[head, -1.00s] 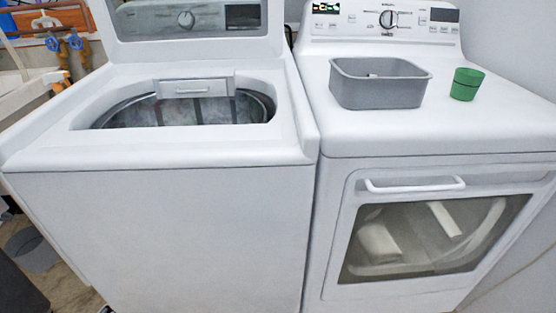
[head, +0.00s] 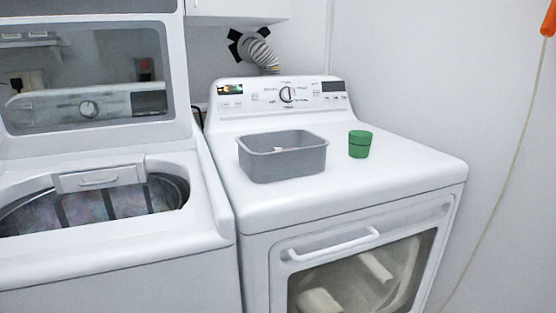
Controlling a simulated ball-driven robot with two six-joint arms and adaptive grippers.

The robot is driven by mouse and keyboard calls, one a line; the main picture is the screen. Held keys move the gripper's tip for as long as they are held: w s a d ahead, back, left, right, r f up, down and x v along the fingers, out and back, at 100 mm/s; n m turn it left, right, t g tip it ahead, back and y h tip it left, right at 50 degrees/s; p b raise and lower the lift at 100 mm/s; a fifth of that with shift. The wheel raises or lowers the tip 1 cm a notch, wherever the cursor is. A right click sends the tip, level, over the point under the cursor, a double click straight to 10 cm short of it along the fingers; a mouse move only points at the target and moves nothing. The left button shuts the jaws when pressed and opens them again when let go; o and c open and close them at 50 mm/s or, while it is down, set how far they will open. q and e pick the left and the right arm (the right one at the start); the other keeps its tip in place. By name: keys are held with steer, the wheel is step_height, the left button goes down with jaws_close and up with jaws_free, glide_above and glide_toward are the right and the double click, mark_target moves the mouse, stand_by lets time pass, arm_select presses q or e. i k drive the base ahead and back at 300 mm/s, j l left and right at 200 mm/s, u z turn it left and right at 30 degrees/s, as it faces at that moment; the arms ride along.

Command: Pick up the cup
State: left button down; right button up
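A small green cup (head: 360,145) stands upright on top of the white dryer (head: 400,180), right of a grey bin. Its rim looks slightly wider than its base, and there is a small gap between it and the bin. Neither of my grippers shows in the head view.
The grey rectangular bin (head: 283,164) sits on the dryer with something small inside, too unclear to name. An open top-load washer (head: 105,262) stands at left with its lid raised. The dryer's control panel (head: 285,95) is behind. The dryer top is clear right of the cup.

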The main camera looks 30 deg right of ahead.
mark_target(360, 141)
steer(key=z, duration=1.35)
